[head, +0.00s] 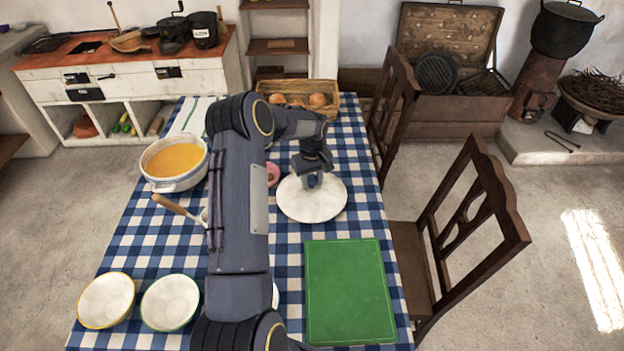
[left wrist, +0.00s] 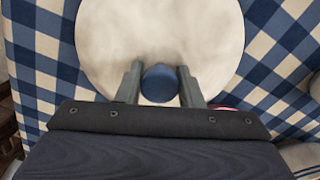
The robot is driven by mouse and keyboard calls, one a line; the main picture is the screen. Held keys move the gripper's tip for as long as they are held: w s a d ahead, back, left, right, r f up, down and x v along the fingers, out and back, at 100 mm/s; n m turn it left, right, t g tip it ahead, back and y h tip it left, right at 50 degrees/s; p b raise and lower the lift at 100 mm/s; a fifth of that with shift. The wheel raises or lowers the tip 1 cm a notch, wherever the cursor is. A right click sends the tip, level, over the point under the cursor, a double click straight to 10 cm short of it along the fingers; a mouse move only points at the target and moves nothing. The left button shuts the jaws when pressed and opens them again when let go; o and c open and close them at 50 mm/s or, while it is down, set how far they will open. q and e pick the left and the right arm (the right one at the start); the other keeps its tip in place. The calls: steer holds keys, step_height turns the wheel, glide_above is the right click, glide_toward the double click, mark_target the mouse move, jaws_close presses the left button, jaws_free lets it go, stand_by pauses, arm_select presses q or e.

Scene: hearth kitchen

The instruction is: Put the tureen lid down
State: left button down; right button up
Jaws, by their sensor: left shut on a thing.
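The tureen lid (head: 312,208) is a round, off-white disc on the right half of the checked table, beyond the green board. My left gripper (head: 314,180) is above its middle, shut on the knob. In the left wrist view the lid (left wrist: 160,30) looks flat, and its blue knob (left wrist: 160,84) is between the two fingers. I cannot tell whether the lid touches the cloth or hangs just above it. The white tureen (head: 178,185), open and full of orange soup, stands to the left. My right gripper is not in view.
A green board (head: 348,292) lies in front of the lid. A pink item (head: 273,173) is close to the lid's left, partly hidden by my arm. A bread basket (head: 331,90) stands at the back. Bowls (head: 107,300) sit front left, and a wooden-handled ladle (head: 170,205) lies near the tureen.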

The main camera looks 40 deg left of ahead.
arm_select(q)
steer(key=shift+f, duration=0.15)
steer(key=c, duration=1)
jaws_free()
